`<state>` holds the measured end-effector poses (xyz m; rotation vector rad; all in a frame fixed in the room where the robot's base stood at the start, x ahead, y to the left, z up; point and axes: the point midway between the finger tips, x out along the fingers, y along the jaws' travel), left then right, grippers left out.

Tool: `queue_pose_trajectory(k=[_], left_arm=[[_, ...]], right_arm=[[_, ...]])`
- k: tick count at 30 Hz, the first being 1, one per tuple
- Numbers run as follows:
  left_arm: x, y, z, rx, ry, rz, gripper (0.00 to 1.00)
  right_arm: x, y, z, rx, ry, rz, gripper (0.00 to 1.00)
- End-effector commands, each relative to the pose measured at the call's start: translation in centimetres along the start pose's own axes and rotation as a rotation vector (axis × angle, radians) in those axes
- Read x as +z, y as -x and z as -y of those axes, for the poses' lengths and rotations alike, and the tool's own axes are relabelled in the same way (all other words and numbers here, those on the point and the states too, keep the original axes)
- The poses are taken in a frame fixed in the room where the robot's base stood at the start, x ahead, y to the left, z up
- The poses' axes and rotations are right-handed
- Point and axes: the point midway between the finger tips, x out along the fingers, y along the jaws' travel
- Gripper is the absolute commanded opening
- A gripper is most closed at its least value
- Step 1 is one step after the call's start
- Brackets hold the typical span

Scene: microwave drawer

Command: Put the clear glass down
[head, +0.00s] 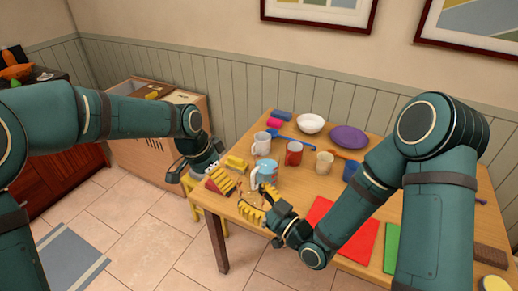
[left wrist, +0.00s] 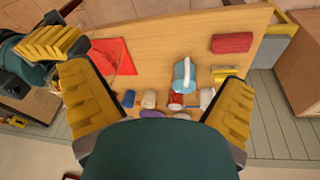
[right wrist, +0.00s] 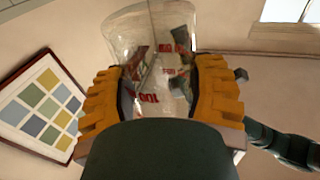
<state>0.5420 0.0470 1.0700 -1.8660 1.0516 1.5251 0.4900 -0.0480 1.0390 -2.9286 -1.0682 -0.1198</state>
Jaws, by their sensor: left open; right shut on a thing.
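My right gripper (head: 266,212) is shut on the clear glass (right wrist: 150,45), which has red print and shows between the fingers in the right wrist view. In the head view the glass is hard to make out; the gripper is above the near edge of the wooden table. My left gripper (head: 205,182) is open and empty, over the table's left end. In the left wrist view its two fingers are spread (left wrist: 160,105), with nothing between them close up.
On the table (head: 300,195) near the grippers stand a light blue pitcher (head: 264,173), a white mug (head: 261,143), a red mug (head: 293,153) and a beige cup (head: 324,162). A red mat (head: 340,228) lies flat at right.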

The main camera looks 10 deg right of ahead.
Motion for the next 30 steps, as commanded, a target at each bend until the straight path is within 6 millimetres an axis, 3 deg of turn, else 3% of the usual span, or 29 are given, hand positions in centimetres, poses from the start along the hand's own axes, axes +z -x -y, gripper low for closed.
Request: queue_pose_trajectory(k=[1, 5, 9, 16, 23, 30], left_arm=[[-1.4, 2.0, -0.7, -0.01, -0.068, 0.02, 1.0], [-3.8, 6.7, -2.8, -0.022, -0.231, 0.103, 1.0], [-6.4, 7.0, -6.1, -0.024, -0.326, 0.226, 1.0], [-8.6, 8.5, -9.7, -0.051, -0.412, 0.348, 1.0], [-8.8, 8.2, -10.4, -0.06, -0.429, 0.383, 1.0], [-7.5, 4.9, -10.0, -0.057, -0.428, 0.384, 1.0]], right_arm=[[0.0, 0.0, 0.0, 0.0, 0.0, -0.001, 0.28], [0.0, 0.0, 0.0, 0.0, 0.0, -0.001, 0.28], [0.0, 0.0, 0.0, 0.0, 0.0, -0.001, 0.28], [0.0, 0.0, 0.0, 0.0, 0.0, -0.001, 0.28], [0.0, 0.0, 0.0, 0.0, 0.0, -0.001, 0.28], [0.0, 0.0, 0.0, 0.0, 0.0, -0.001, 0.28]])
